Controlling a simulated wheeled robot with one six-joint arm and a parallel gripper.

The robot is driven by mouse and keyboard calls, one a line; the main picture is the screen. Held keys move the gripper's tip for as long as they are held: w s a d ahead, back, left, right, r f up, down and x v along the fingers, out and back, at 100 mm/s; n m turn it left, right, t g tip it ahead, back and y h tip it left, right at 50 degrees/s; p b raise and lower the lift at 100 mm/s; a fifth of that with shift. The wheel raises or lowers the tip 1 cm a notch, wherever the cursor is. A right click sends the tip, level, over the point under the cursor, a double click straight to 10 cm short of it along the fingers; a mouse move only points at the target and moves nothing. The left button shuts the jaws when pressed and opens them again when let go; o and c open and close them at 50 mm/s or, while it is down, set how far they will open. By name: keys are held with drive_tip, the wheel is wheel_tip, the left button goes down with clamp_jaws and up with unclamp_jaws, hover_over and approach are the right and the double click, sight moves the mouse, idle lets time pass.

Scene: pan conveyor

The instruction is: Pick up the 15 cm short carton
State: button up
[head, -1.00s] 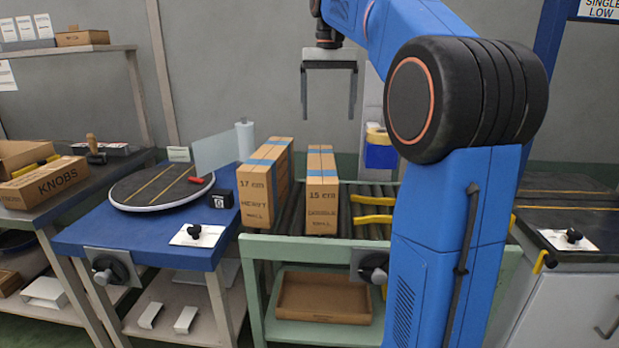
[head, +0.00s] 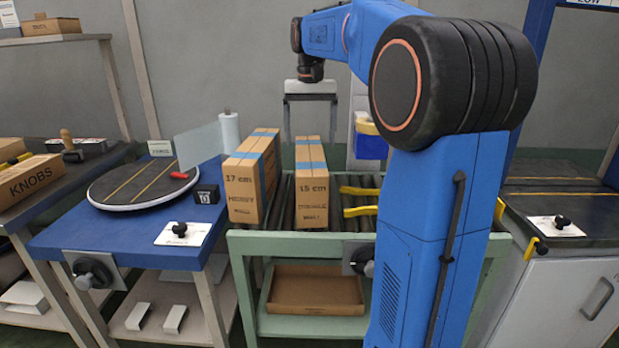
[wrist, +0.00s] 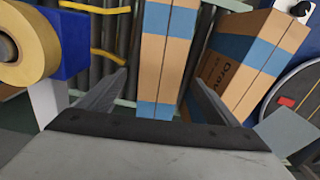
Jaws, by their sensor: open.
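The 15 cm carton (head: 311,200) stands upright on the roller conveyor, a narrow brown box with blue tape over its top. The 17 cm carton (head: 243,192) stands to its left, a small gap apart. My gripper (head: 310,136) is open and empty, above and behind the 15 cm carton in the head view. In the wrist view the 15 cm carton (wrist: 165,60) lies between the two spread fingers, and the 17 cm carton (wrist: 245,60) is to the right. I cannot tell the exact height of the fingers above the carton.
Yellow guides (head: 360,211) cross the rollers right of the carton. A blue tape dispenser (head: 371,146) stands behind; its yellow roll (wrist: 25,45) is close at left in the wrist view. A round turntable (head: 140,187) is at left. An open cardboard tray (head: 315,305) lies on the lower shelf.

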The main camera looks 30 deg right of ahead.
sight(309, 153)
drive_tip(key=shift+a+f, duration=0.15)
drive_tip(key=shift+f, duration=2.8)
drive_tip(key=shift+r, duration=0.1)
clamp_jaws()
